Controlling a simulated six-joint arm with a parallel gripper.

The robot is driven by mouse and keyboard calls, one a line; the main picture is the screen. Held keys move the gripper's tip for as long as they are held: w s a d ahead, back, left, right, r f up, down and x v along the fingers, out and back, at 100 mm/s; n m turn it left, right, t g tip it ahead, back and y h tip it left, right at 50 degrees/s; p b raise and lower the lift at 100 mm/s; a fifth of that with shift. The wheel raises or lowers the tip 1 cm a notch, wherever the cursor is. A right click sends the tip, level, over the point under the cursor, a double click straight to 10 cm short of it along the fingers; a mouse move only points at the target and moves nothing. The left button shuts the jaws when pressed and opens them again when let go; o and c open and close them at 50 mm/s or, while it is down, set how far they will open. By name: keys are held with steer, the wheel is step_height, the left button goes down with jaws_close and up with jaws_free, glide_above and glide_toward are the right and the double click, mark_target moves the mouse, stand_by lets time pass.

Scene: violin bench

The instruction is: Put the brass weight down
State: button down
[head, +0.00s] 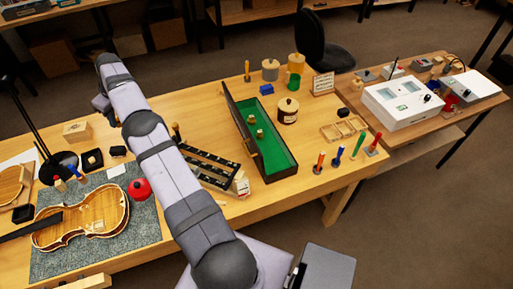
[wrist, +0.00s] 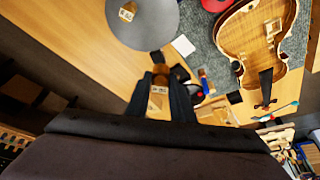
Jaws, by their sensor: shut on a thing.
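My gripper (wrist: 164,78) shows in the wrist view, its two dark fingers shut on a small brown-gold piece, the brass weight (wrist: 161,75). The fingers hide part of the weight. Just below it in that picture, a pale piece with dark marks shows between the fingers; I cannot tell what it is. Wooden bench top shows around the fingers, and I cannot tell whether the weight touches it. In the head view my arm reaches to the bench's far left, and the weight cannot be made out there.
A violin (head: 85,219) lies on a grey mat (head: 150,232) with a red round object (head: 139,188) beside it. A green-lined case (head: 276,157) stands open at mid-bench.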

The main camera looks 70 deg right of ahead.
steer(key=s+a+b, duration=0.2)
steer(key=s+a, duration=0.1)
steer(key=a, duration=1.5)
steer(key=s+a+f, duration=0.2)
steer(key=s+a, duration=1.1)
steer(key=s, duration=0.4)
steer(key=w+d+m+h+b, duration=0.1)
steer(key=w+d+m+b, duration=0.25)
steer(key=d, duration=1.35)
steer(key=s+d+f+m+h+b, duration=0.1)
steer(key=s+d+b, duration=0.1)
steer(key=d, duration=0.8)
steer(key=s+d+m+b, duration=0.1)
steer(key=s+d+b, duration=0.1)
steer(key=d, duration=0.7)
steer(key=s+d+m+b, duration=0.3)
steer(key=s+d+b, duration=0.1)
steer(key=s+d, duration=1.6)
steer(key=s+d+f+g+h+b, duration=0.1)
steer(key=s+f+b, duration=0.2)
steer(key=s+f, duration=0.3)
step_height(320, 180, down, 4)
steer(key=shift+d+f, duration=0.1)
steer(key=shift+d, duration=0.25)
